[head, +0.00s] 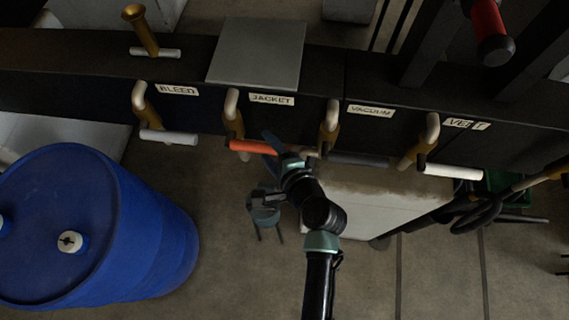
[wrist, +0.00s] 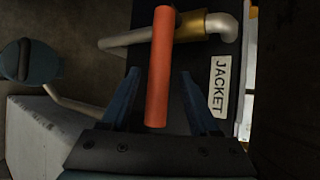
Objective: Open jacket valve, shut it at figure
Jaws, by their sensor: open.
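The jacket valve has an orange lever handle (head: 252,147) on a brass and pale pipe stub, below the JACKET label (head: 271,99) on the dark beam. The lever lies about crosswise in the head view. My gripper (head: 268,143) is at the right end of this handle, open. In the wrist view the orange handle (wrist: 160,65) runs between the two blue fingers of my gripper (wrist: 160,76), with a gap visible on each side. The JACKET label (wrist: 218,87) is right of the fingers there. No readable figure or gauge shows.
Similar valves hang beside it: BLEED with a white handle (head: 169,137), VACUUM with a dark handle (head: 357,159) close to my gripper, and VENT with a white handle (head: 450,171). A blue drum (head: 150,235) stands at lower left. A pale box (head: 365,205) stands below.

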